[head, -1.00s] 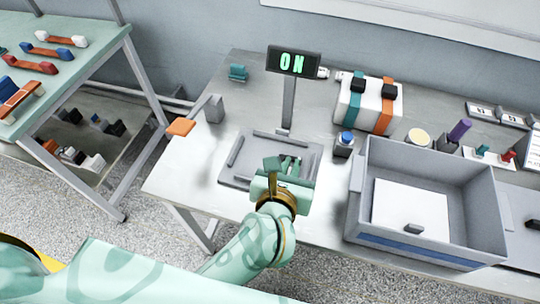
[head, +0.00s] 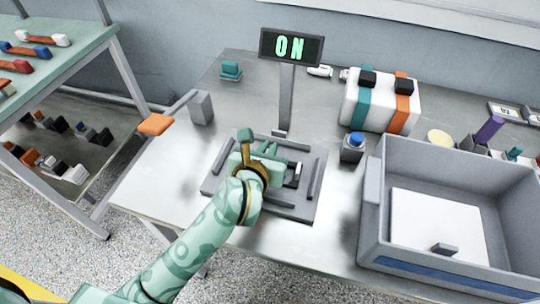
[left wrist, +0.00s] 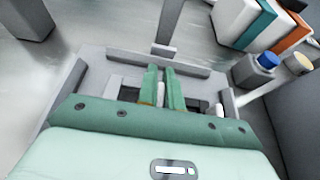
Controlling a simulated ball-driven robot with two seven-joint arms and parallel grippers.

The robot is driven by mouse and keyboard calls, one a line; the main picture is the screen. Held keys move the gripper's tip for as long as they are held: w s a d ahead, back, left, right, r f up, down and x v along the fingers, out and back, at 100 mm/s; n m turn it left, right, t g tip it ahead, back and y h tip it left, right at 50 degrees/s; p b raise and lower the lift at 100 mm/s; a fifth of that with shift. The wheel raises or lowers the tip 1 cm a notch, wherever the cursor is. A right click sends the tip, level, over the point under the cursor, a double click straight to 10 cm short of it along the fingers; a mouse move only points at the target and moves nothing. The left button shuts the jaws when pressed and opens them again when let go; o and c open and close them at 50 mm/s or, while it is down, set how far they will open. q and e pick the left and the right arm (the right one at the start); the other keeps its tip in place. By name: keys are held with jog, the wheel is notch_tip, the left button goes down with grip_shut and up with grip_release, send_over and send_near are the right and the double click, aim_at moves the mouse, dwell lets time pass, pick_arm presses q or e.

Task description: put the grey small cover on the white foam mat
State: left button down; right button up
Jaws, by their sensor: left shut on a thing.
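My left gripper (head: 266,148) is over the grey fixture plate (head: 310,207) in the middle of the bench. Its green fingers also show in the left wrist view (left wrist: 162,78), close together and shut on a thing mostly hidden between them. I cannot tell for sure whether that is the grey small cover. A white block (head: 298,170) and dark slots lie beside the fingers. The white foam mat (head: 430,222) lies flat inside the grey bin at the right, with a small dark grey piece (head: 445,249) on its near part. My right gripper is out of view.
A lit "ON" display (head: 290,47) stands on a post behind the fixture. A blue button (head: 356,139) stands between fixture and grey bin (head: 372,215), whose raised walls surround the mat. A white box with straps (head: 383,102) stands behind. An orange paddle (head: 155,124) is at left.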

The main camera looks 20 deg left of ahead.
pick_arm(q)
jog(key=shift+f, duration=0.95)
jog(key=shift+r, duration=0.3)
jog(key=shift+f, duration=0.15)
jog(key=c, duration=1.6)
grip_release()
jog(key=shift+o, duration=0.2)
